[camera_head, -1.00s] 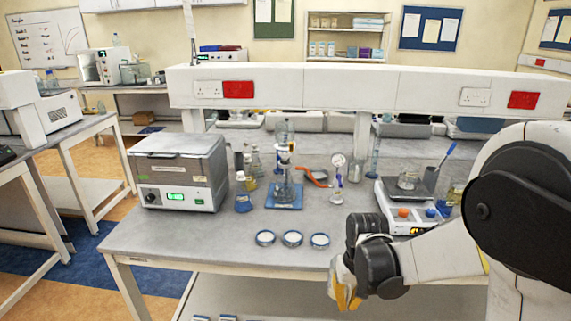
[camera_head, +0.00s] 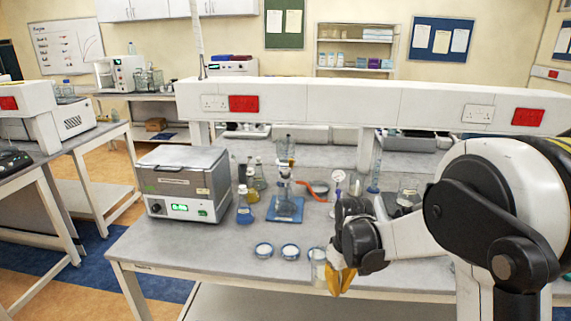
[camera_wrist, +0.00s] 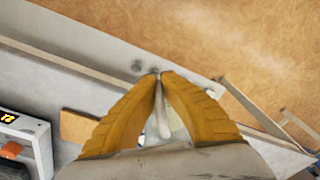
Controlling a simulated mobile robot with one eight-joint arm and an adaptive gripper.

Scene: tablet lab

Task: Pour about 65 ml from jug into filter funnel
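My gripper (camera_head: 341,281), with yellow fingers, is at the bench's front edge in the head view. A pale, see-through vessel, apparently the jug (camera_head: 318,268), is at its left side and overlaps the rightmost dish in the picture. In the wrist view the fingers (camera_wrist: 159,76) meet at the tips, with a pale strip, apparently the jug's handle (camera_wrist: 163,118), between them. The jug's contents cannot be made out. A glass filter setup (camera_head: 284,190), apparently with the filter funnel at its top, stands on a blue base (camera_head: 285,210) farther back and left of my gripper.
Low round dishes (camera_head: 264,250) lie at the bench front. A blue flask (camera_head: 244,208) and a grey heated bath (camera_head: 182,184) stand left of the filter setup. An orange tube (camera_head: 315,190) lies to its right. A beaker (camera_head: 408,191) stands behind my arm.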

